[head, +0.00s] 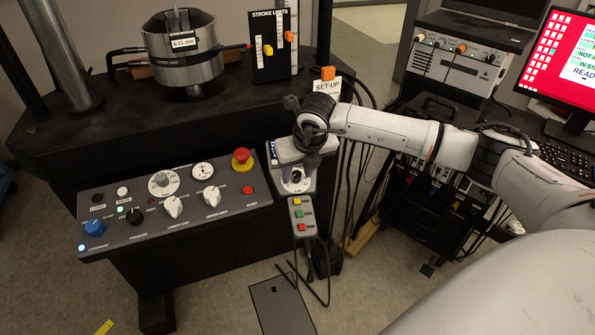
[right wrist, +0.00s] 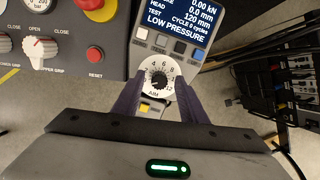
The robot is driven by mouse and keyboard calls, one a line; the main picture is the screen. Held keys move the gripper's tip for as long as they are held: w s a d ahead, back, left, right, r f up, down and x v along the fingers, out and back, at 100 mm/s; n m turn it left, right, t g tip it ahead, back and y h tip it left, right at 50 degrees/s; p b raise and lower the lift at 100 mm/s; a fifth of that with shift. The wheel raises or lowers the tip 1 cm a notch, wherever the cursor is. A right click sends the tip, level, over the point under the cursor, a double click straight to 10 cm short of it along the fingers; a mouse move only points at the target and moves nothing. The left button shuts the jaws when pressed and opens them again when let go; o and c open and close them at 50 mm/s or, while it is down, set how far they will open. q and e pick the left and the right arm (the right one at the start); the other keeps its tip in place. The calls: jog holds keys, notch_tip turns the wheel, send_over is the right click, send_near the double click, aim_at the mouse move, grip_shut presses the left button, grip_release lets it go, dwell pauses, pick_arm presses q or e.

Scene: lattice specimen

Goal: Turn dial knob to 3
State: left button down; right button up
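The dial knob (right wrist: 159,74) is a round white dial with black numbers, on a small handset-like panel (head: 298,152) with a blue screen. In the right wrist view it sits between the two dark fingers of my right gripper (right wrist: 160,84). The fingers are spread, one on each side of the dial's rim; I cannot tell whether they touch it. In the head view my right gripper (head: 303,162) hangs over this panel, with the dial (head: 295,180) just below it. The dial's setting is too small to read surely. My left gripper is not in view.
A grey control panel (head: 225,208) with knobs and a red emergency button (head: 241,158) stands left of the dial. A pendant with yellow, green and red buttons (head: 301,214) is just below it. Cables hang to the right. A monitor (head: 558,65) stands far right.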

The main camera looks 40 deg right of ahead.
jog(key=shift+f, duration=0.25)
jog(key=shift+c, duration=0.3)
grip_shut()
jog(key=shift+w, duration=0.1)
